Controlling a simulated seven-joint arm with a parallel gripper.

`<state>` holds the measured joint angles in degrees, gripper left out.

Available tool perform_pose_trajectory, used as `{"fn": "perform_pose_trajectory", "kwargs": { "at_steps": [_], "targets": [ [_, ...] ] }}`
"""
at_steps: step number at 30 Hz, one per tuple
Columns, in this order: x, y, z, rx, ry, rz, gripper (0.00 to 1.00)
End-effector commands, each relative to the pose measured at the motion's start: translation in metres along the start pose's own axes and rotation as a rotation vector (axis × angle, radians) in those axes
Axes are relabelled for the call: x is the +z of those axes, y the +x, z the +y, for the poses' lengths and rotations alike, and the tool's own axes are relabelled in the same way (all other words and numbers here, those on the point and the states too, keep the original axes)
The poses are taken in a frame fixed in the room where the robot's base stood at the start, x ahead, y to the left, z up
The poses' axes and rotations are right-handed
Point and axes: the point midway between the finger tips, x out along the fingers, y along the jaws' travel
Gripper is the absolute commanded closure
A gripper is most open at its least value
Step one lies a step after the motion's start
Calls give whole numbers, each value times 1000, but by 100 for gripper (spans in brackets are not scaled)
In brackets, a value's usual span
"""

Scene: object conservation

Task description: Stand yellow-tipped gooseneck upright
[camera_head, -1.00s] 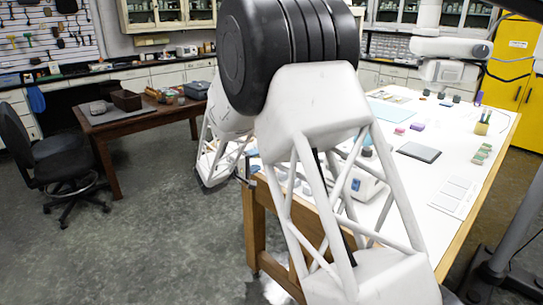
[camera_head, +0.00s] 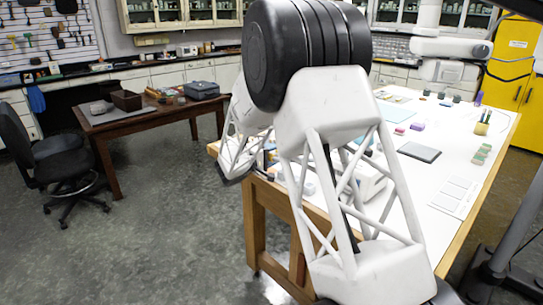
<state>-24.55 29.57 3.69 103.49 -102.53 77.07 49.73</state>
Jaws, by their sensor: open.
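I cannot make out the yellow-tipped gooseneck in the head view; it may be hidden behind my arm or too small to tell. My arm fills the middle of the view, with its black joint at the top and white lattice links below. My gripper does not show. The white-topped worktable (camera_head: 427,190) stands behind and to the right of my arm, and part of its top is covered by the arm.
On the worktable are a dark grey pad (camera_head: 419,152), a pencil cup (camera_head: 482,127), a purple block (camera_head: 417,127) and green blocks (camera_head: 481,155). A brown desk (camera_head: 112,140) bears a blue-grey box (camera_head: 202,90). A black chair (camera_head: 62,165) stands left. The floor between is clear.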

Motion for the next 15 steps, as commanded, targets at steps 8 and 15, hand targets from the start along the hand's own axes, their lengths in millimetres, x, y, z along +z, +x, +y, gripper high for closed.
{"fn": "perform_pose_trajectory", "kwargs": {
  "at_steps": [8,15],
  "targets": [
    [0,0,0,0,0,0,47],
    [0,0,0,0,0,0,84]
  ]
}}
